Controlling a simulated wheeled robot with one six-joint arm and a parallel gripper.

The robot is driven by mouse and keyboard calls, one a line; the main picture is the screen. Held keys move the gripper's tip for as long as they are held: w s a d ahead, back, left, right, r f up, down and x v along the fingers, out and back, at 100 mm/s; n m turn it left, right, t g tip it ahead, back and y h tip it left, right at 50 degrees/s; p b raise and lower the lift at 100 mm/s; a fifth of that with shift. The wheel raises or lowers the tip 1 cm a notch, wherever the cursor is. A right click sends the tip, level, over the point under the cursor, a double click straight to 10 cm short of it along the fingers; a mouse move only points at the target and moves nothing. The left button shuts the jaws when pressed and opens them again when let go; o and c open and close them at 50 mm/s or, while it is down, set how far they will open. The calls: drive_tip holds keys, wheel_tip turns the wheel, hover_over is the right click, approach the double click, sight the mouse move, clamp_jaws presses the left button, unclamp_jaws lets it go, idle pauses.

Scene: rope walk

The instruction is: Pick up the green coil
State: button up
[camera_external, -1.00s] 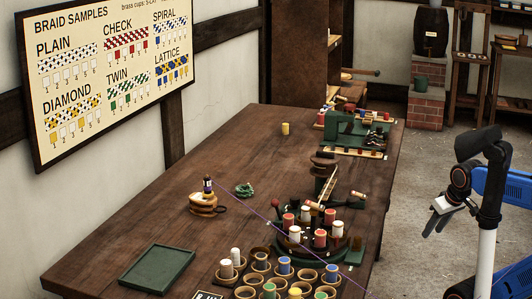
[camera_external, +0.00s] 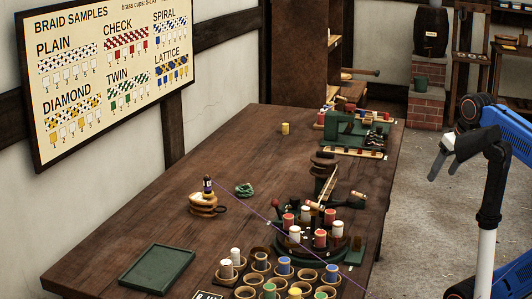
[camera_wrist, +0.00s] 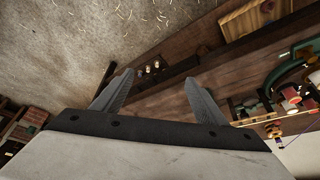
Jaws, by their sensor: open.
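The green coil (camera_external: 244,190) lies on the dark wooden table (camera_external: 225,150), near its middle, in the external view. It sits to the right of a stack of tan rings with a dark bottle-like top (camera_external: 206,198). My gripper (camera_external: 439,167) is off the table's right side, well away from the coil, with its fingers pointing down and left. In the wrist view my gripper (camera_wrist: 160,85) shows two grey fingers spread apart with nothing between them. I cannot make out the coil in the wrist view.
A round stand of red and white bobbins (camera_external: 308,262) stands to the right of the coil. Several cups (camera_external: 245,292) and a green tray (camera_external: 157,268) are at the near end. A green machine (camera_external: 345,128) is at the far end. Bare table lies behind the coil.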

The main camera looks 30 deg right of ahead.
drive_tip(key=w+a+r+n+g, duration=0.1)
drive_tip(key=w+a+r+n, duration=0.3)
drive_tip(key=w, duration=0.4)
drive_tip(key=w+a+r+n, duration=0.25)
drive_tip(key=w+r, duration=0.25)
drive_tip(key=w, duration=0.3)
drive_tip(key=n+g+h, duration=0.2)
drive_tip(key=n, duration=1.6)
hover_over(244, 187)
drive_tip(key=s+a, duration=0.1)
drive_tip(key=a, duration=0.1)
drive_tip(key=shift+s+a+f+x, duration=0.1)
drive_tip(key=shift+s+a+x, duration=0.25)
drive_tip(key=shift+x, duration=1.95)
drive_tip(key=shift+s+a+f+x, duration=0.15)
drive_tip(key=shift+s+a+x, duration=0.25)
drive_tip(key=shift+x, duration=1.95)
drive_tip(key=shift+s+a+f+x, duration=0.1)
drive_tip(key=shift+s+a+x, duration=0.25)
drive_tip(key=shift+x, duration=5.65)
drive_tip(key=shift+d, duration=0.15)
